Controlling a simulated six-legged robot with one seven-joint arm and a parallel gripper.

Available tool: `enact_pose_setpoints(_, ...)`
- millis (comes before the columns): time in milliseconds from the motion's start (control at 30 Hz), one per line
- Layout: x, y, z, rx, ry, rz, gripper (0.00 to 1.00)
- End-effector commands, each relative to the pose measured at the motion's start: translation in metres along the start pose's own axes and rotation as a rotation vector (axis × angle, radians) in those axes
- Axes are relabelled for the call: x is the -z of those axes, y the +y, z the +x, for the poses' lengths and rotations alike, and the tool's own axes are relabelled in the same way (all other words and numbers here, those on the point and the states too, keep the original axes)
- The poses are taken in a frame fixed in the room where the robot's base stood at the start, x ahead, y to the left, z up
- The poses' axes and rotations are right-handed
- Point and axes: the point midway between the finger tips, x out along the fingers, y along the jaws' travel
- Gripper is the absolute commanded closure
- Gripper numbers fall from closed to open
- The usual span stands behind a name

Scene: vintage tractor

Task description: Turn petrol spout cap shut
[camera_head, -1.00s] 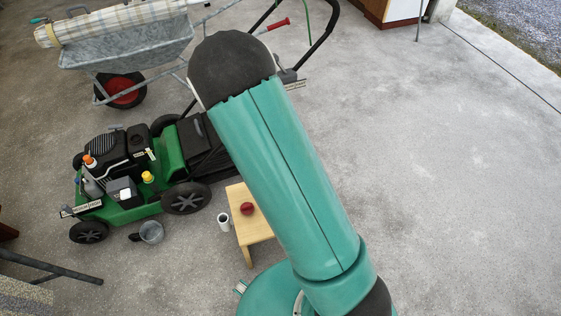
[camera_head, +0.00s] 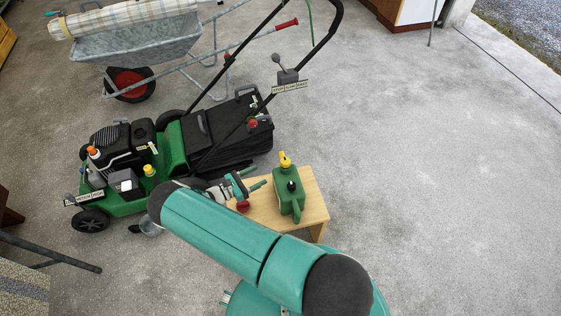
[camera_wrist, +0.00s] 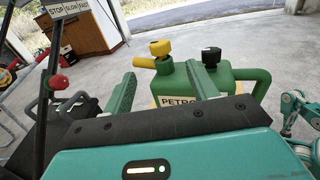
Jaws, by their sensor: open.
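A green petrol can (camera_head: 289,204) stands upright on a small wooden stool (camera_head: 314,205); its label is partly hidden in the wrist view. A yellow spout cap (camera_head: 285,161) sits at its top far end, and it also shows in the wrist view (camera_wrist: 161,47) with a yellow piece pointing left below it. A black cap (camera_head: 291,186) is on the can's top, to the right in the wrist view (camera_wrist: 211,56). My gripper (camera_head: 260,178) is open and empty, left of the can. In the wrist view its fingers (camera_wrist: 161,70) stand apart, with the yellow cap beyond and between them.
A green mower (camera_head: 172,147) stands left of the stool, with its black handle rising behind. A red round object (camera_head: 243,206) lies on the stool's left part. A wheelbarrow (camera_head: 135,44) is at the back left. The concrete floor on the right is clear.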

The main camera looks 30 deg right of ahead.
Motion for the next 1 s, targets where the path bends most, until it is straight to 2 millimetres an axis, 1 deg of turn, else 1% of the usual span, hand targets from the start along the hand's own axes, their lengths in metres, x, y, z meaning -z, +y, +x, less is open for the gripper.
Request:
enact_pose_setpoints(167, 0.002, -0.001, 0.014, 0.003, -0.006, -0.004, 0.42)
enact_pose_setpoints(267, 0.002, -0.002, 0.03, 0.006, -0.007, -0.004, 0.42)
enact_pose_setpoints(600, 0.001, -0.002, 0.098, 0.007, -0.005, -0.003, 0.42)
enact_pose_setpoints(700, 0.001, -0.002, 0.115, 0.005, -0.004, -0.003, 0.42)
enact_pose_setpoints(833, 0.001, -0.001, 0.132, 0.003, -0.003, -0.003, 0.42)
enact_pose_setpoints(1000, 0.001, -0.001, 0.141, 0.001, -0.003, -0.004, 0.42)
